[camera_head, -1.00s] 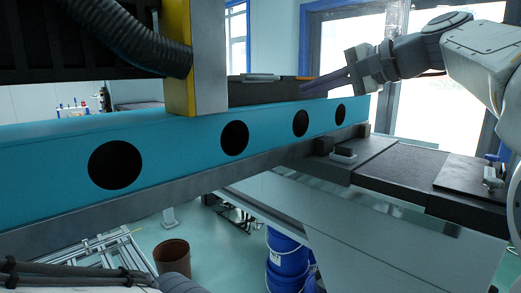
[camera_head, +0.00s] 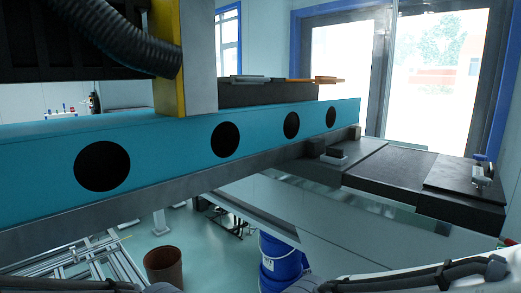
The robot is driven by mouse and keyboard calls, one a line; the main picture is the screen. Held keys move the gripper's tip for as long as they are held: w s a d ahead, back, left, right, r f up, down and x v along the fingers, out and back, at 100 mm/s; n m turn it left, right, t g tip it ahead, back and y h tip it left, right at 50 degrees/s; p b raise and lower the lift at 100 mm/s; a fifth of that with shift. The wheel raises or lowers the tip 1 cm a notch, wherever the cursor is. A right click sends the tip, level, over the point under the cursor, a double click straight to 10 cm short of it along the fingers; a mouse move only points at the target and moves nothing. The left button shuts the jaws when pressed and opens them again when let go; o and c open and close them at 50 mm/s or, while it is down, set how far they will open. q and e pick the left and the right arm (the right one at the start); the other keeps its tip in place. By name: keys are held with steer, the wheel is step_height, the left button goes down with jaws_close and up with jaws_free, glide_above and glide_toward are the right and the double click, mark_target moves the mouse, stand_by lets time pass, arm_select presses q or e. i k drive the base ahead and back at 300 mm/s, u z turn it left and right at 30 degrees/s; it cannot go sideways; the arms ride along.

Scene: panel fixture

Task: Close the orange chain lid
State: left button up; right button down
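A small orange part (camera_head: 326,80), which looks like the orange chain lid, lies low and flat at the far right end of a dark box (camera_head: 262,93) on top of the blue beam (camera_head: 270,134). It is small at this distance, and I cannot tell whether it is fully shut. A grey flat piece (camera_head: 250,79) lies beside it on the same box. Neither of my grippers is in view. Only links of my arms show along the bottom edge.
A yellow and grey upright (camera_head: 199,60) and a black ribbed hose (camera_head: 130,38) stand left of the box. A dark ledge (camera_head: 400,176) lies at right. A blue drum (camera_head: 282,262) and a brown bin (camera_head: 163,265) stand on the floor below. The space right of the box is clear.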

mark_target(318, 80)
steer(key=z, duration=0.5)
steer(key=k, duration=0.6)
steer(key=z, duration=1.2)
steer(key=i, duration=1)
steer(key=u, duration=0.7)
steer(key=i, duration=0.45)
steer(key=u, duration=0.5)
